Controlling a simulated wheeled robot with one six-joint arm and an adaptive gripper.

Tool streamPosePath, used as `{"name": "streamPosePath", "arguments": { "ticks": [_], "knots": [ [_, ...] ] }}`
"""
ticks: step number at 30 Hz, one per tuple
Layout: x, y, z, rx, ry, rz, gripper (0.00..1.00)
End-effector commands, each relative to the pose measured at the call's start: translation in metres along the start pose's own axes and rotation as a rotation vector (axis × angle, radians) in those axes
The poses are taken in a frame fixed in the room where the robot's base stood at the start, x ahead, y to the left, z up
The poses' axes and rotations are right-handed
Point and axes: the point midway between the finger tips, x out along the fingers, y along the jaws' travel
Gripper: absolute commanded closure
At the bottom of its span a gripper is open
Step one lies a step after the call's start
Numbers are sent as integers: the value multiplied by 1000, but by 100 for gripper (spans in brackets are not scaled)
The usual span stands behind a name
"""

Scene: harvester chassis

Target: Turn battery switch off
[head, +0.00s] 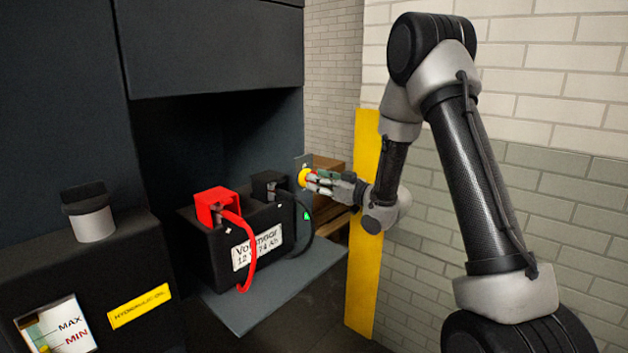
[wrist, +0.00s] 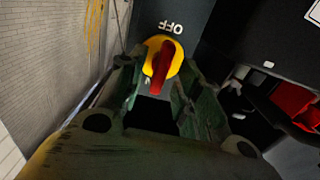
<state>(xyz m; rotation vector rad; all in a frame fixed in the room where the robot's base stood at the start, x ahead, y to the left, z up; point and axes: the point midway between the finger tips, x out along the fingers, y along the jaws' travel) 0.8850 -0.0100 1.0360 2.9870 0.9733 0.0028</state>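The battery switch has a yellow round base (head: 303,177) on a small dark plate at the right end of the battery shelf. In the wrist view its red handle (wrist: 162,66) stands on the yellow disc, with the word OFF upside down above it. The handle points nearly along the picture's vertical, leaning slightly right at the top. My gripper (head: 318,181) is at the switch from the right. In the wrist view its green-grey fingers (wrist: 153,82) are spread, one on each side of the handle. Whether either finger touches the handle is unclear.
A black battery (head: 225,250) with a red terminal cover (head: 217,203) and red and black cables sits on the shelf (head: 275,300) left of the switch. A yellow post (head: 362,290) and a brick wall stand behind my arm. A dark cabinet overhangs the battery.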

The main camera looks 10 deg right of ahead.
Motion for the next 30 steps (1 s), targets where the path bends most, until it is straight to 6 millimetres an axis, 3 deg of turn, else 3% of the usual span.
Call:
{"name": "streamPosePath", "arguments": {
  "ticks": [6,14,20,30],
  "knots": [
    [20,0,1,1,-1,1,66],
    [22,1,0,1,-1,2,66],
    [22,0,0,1,-2,2,100],
    [22,1,0,29,-2,2,100]
  ]
}}
